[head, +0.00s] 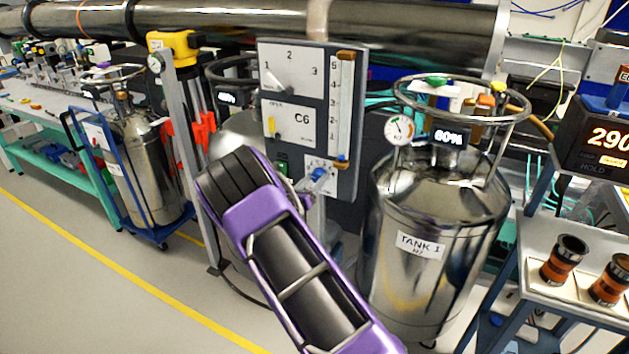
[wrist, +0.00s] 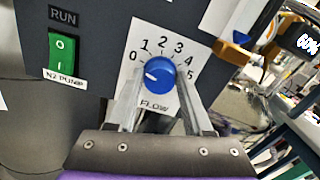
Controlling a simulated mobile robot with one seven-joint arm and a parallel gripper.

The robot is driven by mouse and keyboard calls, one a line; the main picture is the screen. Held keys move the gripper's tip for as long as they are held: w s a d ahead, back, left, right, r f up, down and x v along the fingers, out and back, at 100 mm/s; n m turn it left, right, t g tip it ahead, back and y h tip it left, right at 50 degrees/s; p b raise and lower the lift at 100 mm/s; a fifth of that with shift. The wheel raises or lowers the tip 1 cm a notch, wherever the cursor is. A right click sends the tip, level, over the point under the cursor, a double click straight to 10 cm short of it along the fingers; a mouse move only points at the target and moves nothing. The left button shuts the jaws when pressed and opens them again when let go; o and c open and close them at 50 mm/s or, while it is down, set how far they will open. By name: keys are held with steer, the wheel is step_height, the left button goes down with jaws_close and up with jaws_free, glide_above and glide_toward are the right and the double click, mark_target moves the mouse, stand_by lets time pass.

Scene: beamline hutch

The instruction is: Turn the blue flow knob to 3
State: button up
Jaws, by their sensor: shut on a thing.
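The blue flow knob (wrist: 160,75) sits on a white dial plate (wrist: 178,40) marked from 0 at the left to 5 at the right. Its white pointer mark is on the left side, roughly toward the 0 end. My gripper (wrist: 161,82) has one finger on each side of the knob and is shut on it. In the head view the knob (head: 319,173) shows as a small blue spot low on the grey panel (head: 352,120). My gripper (head: 309,186) reaches it from below, and my arm hides part of the panel's lower left.
A green switch (wrist: 61,55) labelled N2 pump is left of the dial. A steel tank (head: 430,260) stands close on the right; open floor lies left.

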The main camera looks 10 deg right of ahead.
steer(key=shift+f+m+b, duration=0.1)
steer(key=shift+m+b, duration=0.3)
steer(key=shift+b, duration=0.1)
jaws_close()
steer(key=m+b, duration=0.3)
steer(key=b, duration=0.1)
steer(key=shift+f+m, duration=0.15)
steer(key=shift+m, duration=0.25)
steer(key=m+b, duration=0.3)
steer(key=shift+d+m+b, duration=0.1)
steer(key=shift+m+b, duration=0.2)
steer(key=shift+b, duration=0.05)
steer(key=m, duration=0.2)
steer(key=m+b, duration=0.1)
steer(key=m, duration=0.1)
steer(key=shift+s+r+m, duration=0.1)
steer(key=shift+r+m, duration=0.1)
steer(key=shift+m, duration=0.1)
steer(key=m, duration=0.4)
steer(key=shift+d+m, duration=0.1)
steer(key=shift+m, duration=0.3)
steer(key=o, duration=1.3)
jaws_free()
steer(key=shift+c, duration=0.2)
